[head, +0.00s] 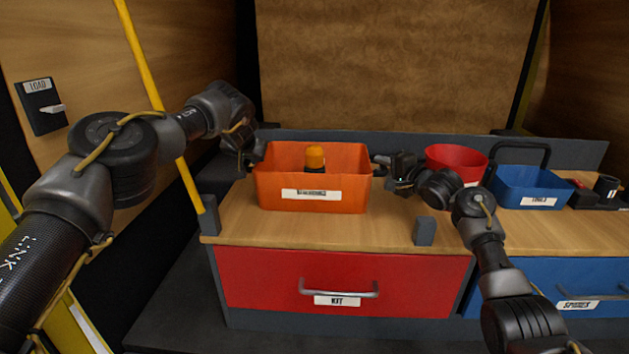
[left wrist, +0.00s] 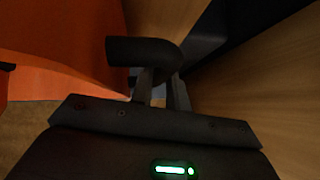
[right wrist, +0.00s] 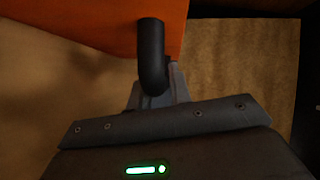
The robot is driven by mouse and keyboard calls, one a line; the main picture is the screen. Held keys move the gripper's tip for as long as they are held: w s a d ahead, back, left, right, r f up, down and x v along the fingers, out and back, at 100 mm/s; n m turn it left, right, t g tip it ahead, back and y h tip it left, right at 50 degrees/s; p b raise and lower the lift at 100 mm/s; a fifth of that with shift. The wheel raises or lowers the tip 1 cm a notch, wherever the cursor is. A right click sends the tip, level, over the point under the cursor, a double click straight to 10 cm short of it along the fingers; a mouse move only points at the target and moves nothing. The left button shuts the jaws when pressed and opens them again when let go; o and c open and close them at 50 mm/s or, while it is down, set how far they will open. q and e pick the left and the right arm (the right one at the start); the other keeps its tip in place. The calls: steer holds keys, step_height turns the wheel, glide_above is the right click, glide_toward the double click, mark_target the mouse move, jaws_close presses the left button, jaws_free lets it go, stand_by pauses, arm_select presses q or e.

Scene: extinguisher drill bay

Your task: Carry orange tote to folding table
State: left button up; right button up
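The orange tote (head: 335,203) stands upright at the left end of the wooden worktop, with a white label on its front and an orange-capped dark item (head: 315,159) inside. I cannot tell whether its base touches the wood. My left gripper (head: 250,158) is at the tote's left side, its fingers closed around a black handle (left wrist: 140,50) in the left wrist view. My right gripper (head: 384,166) is at the right side, its fingers closed around the other black handle (right wrist: 151,50) in the right wrist view. No folding table can be made out.
A red bowl (head: 455,157) and a blue tools bin (head: 530,188) stand right of the tote. A yellow pole (head: 150,80) rises at left.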

arm_select(q)
jaws_close()
arm_select(e)
jaws_close()
